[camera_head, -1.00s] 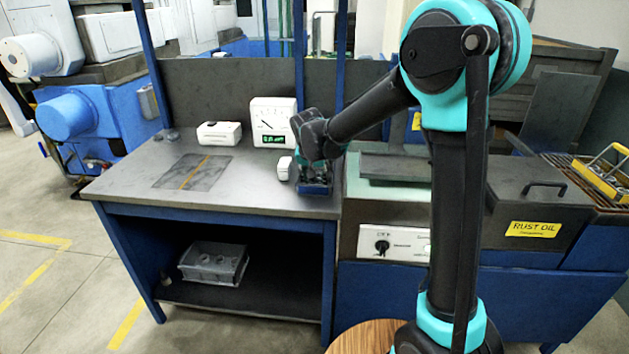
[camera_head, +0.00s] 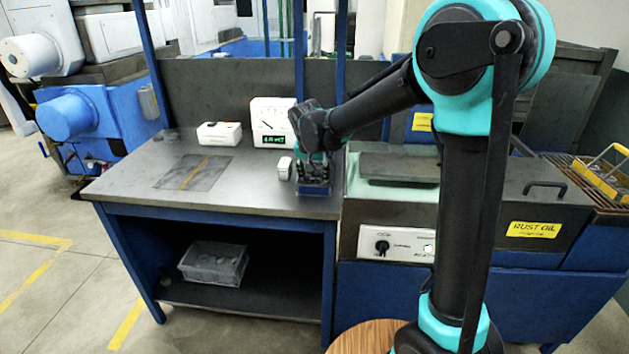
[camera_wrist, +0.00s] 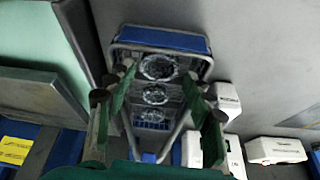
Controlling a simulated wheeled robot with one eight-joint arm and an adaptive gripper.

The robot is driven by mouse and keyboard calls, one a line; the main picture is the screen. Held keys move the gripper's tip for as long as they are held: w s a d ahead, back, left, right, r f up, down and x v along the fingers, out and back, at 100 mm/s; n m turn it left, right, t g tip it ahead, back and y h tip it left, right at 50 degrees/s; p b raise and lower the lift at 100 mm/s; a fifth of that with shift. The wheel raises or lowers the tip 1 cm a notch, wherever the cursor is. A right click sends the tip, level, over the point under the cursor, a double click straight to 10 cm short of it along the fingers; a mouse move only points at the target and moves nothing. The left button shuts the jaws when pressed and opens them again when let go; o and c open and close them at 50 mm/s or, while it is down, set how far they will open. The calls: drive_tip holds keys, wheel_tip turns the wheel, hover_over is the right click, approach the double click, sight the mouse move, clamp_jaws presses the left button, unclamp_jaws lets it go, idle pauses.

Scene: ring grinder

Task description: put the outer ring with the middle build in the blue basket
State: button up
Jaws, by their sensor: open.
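The blue basket (camera_head: 314,191) stands near the right front of the workbench, and in the wrist view its blue end wall (camera_wrist: 163,39) is at the top. Three round, ring-like parts lie in a row inside it: a far one (camera_wrist: 159,67), a middle one (camera_wrist: 154,95) and a near one (camera_wrist: 152,115). I cannot tell which is the outer ring with the middle build. My gripper (camera_head: 313,168) is open over the basket, pointing down. In the wrist view its fingers (camera_wrist: 158,92) spread on both sides of the row, with nothing visibly held.
The rust oil tank (camera_head: 530,205) is at the right. The bench's left side, around a dark mat (camera_head: 193,172), is mostly clear.

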drive_tip(key=v, duration=0.9)
drive_tip(key=s+d+f, duration=0.4)
drive_tip(key=d, duration=0.4)
drive_tip(key=s+d+f, duration=0.3)
drive_tip(key=d+f, duration=0.1)
drive_tip(key=d, duration=0.4)
drive_tip(key=s+d+f, duration=0.5)
drive_tip(key=s, duration=0.3)
drive_tip(key=s+d+f+n, duration=0.1)
drive_tip(key=s+d+f, duration=0.4)
drive_tip(key=s, duration=0.2)
drive_tip(key=shift+s+d+f+y, duration=0.2)
drive_tip(key=shift+s+d+y, duration=0.1)
drive_tip(key=shift+s+d, duration=0.1)
